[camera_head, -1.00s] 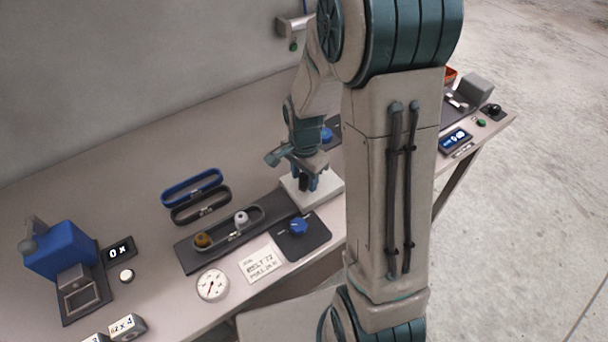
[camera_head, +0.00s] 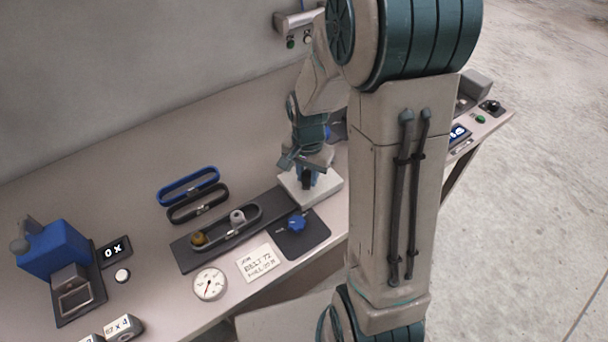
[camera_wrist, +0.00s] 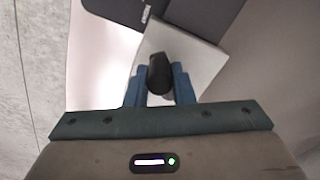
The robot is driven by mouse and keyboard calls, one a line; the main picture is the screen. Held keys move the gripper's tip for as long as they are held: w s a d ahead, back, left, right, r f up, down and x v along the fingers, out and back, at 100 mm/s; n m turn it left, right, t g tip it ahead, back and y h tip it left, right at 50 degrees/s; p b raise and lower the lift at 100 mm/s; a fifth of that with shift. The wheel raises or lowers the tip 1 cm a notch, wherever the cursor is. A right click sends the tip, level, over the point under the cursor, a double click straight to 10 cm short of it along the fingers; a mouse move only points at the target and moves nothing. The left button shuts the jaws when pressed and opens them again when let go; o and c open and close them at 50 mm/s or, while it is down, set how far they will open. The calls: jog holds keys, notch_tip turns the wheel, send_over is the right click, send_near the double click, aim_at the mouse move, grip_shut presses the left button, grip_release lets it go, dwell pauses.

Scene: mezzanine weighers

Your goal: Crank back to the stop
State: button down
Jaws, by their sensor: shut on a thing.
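My gripper (camera_head: 305,178) is over the white block (camera_head: 325,192) at the right end of the dark belt plate (camera_head: 190,255). In the wrist view its blue fingers (camera_wrist: 160,88) are shut on a black upright knob (camera_wrist: 159,68), which I take for the crank's handle. The white block (camera_wrist: 200,55) lies beneath it. The rest of the crank is hidden by the gripper. A belt loop (camera_head: 228,228) runs around a brass pulley and a grey pulley on the plate.
A blue knob on a dark pad (camera_head: 312,236) stands in front of the block. A card (camera_head: 260,263) and a round dial (camera_head: 209,284) lie near the front edge. Blue and black belts (camera_head: 188,187) lie behind. A blue device (camera_head: 55,250) stands at left.

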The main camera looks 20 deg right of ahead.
jog(key=shift+s+d+n+b, duration=0.1)
jog(key=shift+d+n+b, duration=0.15)
jog(key=shift+n, duration=0.45)
jog(key=shift+s+d+n+b, duration=0.1)
jog(key=shift+d+n, duration=0.15)
jog(key=shift+n, duration=0.45)
jog(key=c, duration=1.2)
grip_release()
jog(key=shift+c, duration=0.2)
jog(key=shift+r, duration=0.15)
notch_tip(320, 180, up, 14)
jog(key=shift+f+b, duration=0.2)
jog(key=shift+b, duration=0.2)
jog(key=s+a+n+t, duration=0.2)
jog(key=s+n, duration=0.4)
jog(key=s, duration=0.7)
jog(key=shift+s+a+r+t, duration=0.2)
jog(key=shift+r+t, duration=0.1)
jog(key=shift+t, duration=0.4)
